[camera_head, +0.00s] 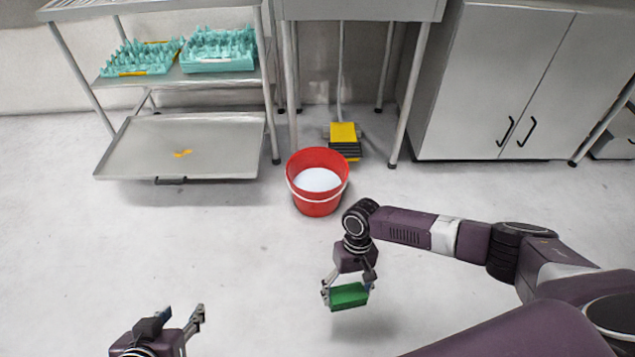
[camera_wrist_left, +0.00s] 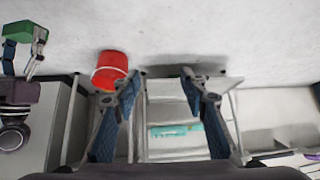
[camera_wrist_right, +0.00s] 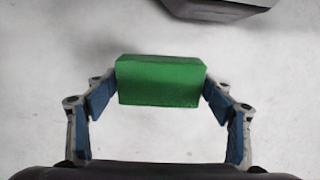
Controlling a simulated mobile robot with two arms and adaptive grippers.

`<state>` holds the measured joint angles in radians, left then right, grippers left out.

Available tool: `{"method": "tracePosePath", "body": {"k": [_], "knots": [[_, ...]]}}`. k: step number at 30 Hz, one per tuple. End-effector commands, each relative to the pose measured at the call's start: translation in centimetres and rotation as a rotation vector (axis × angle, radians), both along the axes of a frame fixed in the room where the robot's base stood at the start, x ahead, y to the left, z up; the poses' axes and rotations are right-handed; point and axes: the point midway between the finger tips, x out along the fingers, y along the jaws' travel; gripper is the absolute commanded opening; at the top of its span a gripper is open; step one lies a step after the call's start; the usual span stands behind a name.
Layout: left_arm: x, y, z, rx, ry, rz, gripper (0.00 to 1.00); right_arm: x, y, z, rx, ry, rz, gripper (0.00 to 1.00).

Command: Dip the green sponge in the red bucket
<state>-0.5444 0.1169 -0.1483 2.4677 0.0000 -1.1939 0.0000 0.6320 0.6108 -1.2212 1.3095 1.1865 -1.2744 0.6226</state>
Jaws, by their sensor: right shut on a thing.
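The green sponge (camera_head: 349,296) is held by my right gripper (camera_head: 347,285), which is shut on it above the floor in the head view. In the right wrist view the sponge (camera_wrist_right: 160,82) sits between both fingertips. The red bucket (camera_head: 318,203) stands on the floor beyond and a little left of the sponge, with whitish liquid or foam inside. The sponge is apart from the bucket. My left gripper (camera_head: 192,318) is at the lower left of the head view, and its fingers (camera_wrist_left: 165,75) are spread apart and empty in the left wrist view.
A steel rack (camera_head: 180,148) with teal egg trays (camera_head: 218,50) stands behind and left of the bucket. A yellow and black object (camera_head: 345,138) is on the floor behind the bucket. A grey cabinet (camera_head: 495,85) is at the back right. The floor (camera_head: 235,260) in front is clear.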

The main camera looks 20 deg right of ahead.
Motion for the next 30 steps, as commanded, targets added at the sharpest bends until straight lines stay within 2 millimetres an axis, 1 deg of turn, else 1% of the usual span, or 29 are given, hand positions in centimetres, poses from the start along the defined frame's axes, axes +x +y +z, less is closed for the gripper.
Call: {"method": "tracePosePath", "body": {"k": [18,30], "knots": [[-5.5,1.8,-2.2,0.05,0.238,0.019,0.4,0.0,0.0,1.1,0.0,0.0,-0.001,0.56],[-9.1,2.8,-3.0,0.08,0.382,0.031,0.4,0.0,0.0,1.7,0.0,0.0,-0.001,0.56]]}}
